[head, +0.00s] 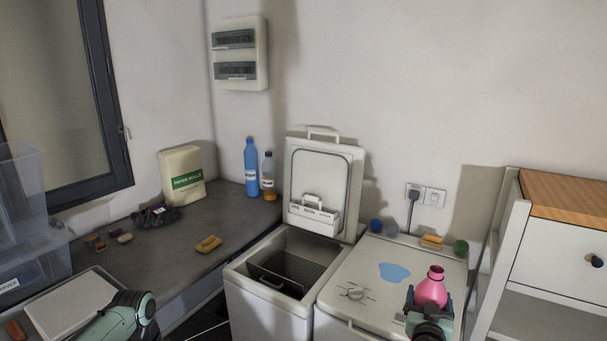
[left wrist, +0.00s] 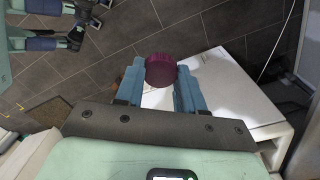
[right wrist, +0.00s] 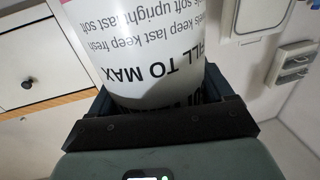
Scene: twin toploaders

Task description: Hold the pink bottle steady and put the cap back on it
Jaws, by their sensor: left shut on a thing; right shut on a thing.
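The pink bottle (head: 431,288) is upright and uncapped, its open neck facing up, above the right washer's lid in the head view. My right gripper (head: 428,309) is shut on it. In the right wrist view the bottle's white printed label (right wrist: 150,60) fills the space between the fingers. My left gripper (left wrist: 160,82) is shut on a round dark magenta cap (left wrist: 160,70), which sits between its fingertips, apart from the bottle. In the head view only part of my left arm shows at the lower left; its fingers and the cap are out of that picture.
The left toploader (head: 265,313) stands open with its lid up. The right toploader's closed lid (head: 345,275) bears a blue puddle (head: 395,272), small balls and a brush (head: 432,241). A counter (head: 225,215) holds bottles, paper rolls and a sponge. A drawer unit (head: 560,240) stands right.

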